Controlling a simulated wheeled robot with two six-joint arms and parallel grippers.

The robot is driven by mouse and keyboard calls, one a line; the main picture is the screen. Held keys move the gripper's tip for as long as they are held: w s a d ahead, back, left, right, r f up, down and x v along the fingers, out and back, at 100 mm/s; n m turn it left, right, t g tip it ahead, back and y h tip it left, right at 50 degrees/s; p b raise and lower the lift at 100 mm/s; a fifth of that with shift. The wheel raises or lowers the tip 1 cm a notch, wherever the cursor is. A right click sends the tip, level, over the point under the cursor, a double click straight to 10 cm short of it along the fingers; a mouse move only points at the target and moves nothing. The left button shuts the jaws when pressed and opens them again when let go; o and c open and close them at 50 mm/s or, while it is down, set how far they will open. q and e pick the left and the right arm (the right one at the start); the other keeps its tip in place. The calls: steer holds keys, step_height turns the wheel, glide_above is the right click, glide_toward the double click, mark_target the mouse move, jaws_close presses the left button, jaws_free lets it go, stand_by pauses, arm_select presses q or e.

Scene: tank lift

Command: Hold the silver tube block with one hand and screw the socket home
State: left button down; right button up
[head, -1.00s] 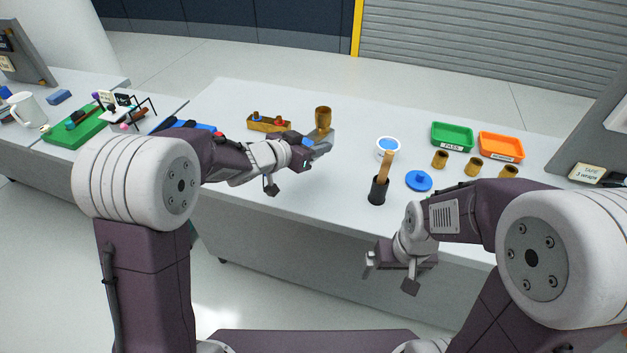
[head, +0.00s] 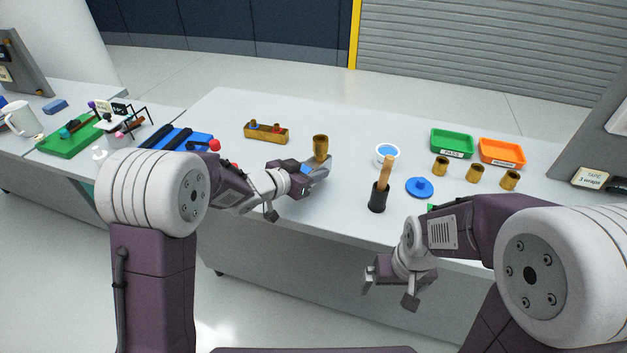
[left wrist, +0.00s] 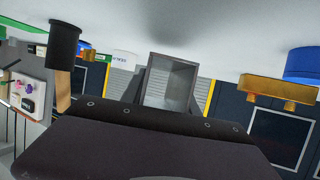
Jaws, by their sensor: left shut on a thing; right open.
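My left gripper (head: 318,170) is shut on the silver tube block, a grey hollow square block (left wrist: 172,82) in the left wrist view. In the head view the block is mostly hidden by the fingers. A brass socket (head: 320,146) stands upright at the block, at the fingertips; how deep it sits cannot be told. The pair is over the table's middle. My right gripper (head: 392,283) is open and empty at the table's front edge, apart from the block.
A brass rail (head: 266,134) with knobs lies behind my left gripper. To the right are a white tub (head: 387,155), a black cup with a wooden handle (head: 378,198), a blue lid (head: 420,187), several brass cylinders (head: 475,173), and green (head: 453,141) and orange (head: 502,151) trays.

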arm_select(q)
step_height(320, 180, down, 3)
steer(key=shift+b, duration=0.55)
steer(key=shift+f, duration=0.25)
steer(key=shift+w, duration=0.1)
steer(key=shift+r, duration=0.1)
steer(key=shift+f, duration=0.2)
steer(key=c, duration=0.9)
jaws_free()
steer(key=shift+r, duration=0.1)
